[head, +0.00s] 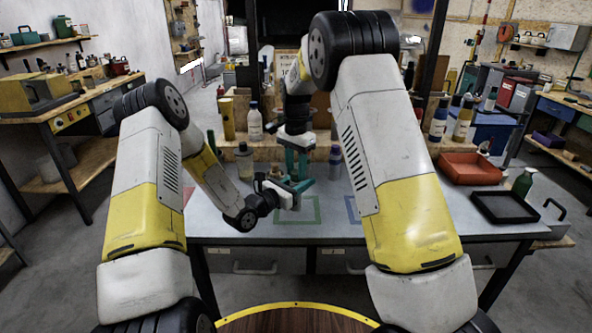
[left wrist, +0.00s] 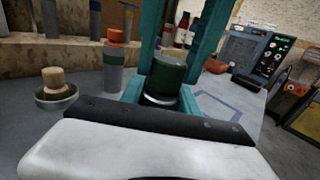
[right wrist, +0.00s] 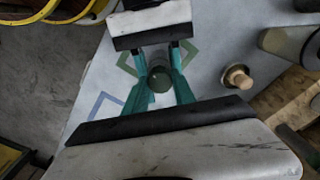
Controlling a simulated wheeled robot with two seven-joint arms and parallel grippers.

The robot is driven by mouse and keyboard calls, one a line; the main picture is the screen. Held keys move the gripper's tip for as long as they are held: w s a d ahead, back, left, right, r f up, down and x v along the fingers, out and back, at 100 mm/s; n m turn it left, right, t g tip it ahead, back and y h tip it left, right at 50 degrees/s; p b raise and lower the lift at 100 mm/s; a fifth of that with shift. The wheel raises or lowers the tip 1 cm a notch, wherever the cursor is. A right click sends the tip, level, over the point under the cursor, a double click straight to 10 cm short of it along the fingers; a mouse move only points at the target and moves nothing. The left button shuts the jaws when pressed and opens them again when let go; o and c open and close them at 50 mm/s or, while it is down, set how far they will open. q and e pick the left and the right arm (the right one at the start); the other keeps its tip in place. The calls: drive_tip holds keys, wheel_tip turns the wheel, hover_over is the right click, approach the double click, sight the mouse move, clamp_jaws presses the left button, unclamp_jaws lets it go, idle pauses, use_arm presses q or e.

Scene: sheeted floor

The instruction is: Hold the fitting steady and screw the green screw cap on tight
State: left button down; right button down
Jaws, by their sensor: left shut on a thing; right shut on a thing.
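The dark green screw cap (left wrist: 169,74) sits upright on the fitting, whose pale rim (left wrist: 160,99) shows just below it. In the right wrist view the cap (right wrist: 159,78) is seen from above. My left gripper (head: 294,187) reaches in level from the left, its teal fingers shut around the fitting. My right gripper (head: 299,170) points down from above, its teal fingers shut on the cap's sides. Most of the fitting is hidden by the fingers. In the head view the cap and fitting are too small and covered to make out.
A green outline (head: 297,220) and a blue outline (head: 352,209) mark the grey tabletop. A wooden-topped piece (left wrist: 54,80) in a metal dish and an orange-topped bottle (left wrist: 114,62) stand nearby. A red tray (head: 470,170) and a black tray (head: 504,207) lie at the right.

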drive_tip(key=c, duration=0.9)
unclamp_jaws()
drive_tip(key=shift+c, duration=1.1)
drive_tip(key=n, duration=0.4)
drive_tip(key=shift+n, duration=0.4)
drive_tip(key=n, duration=1.4)
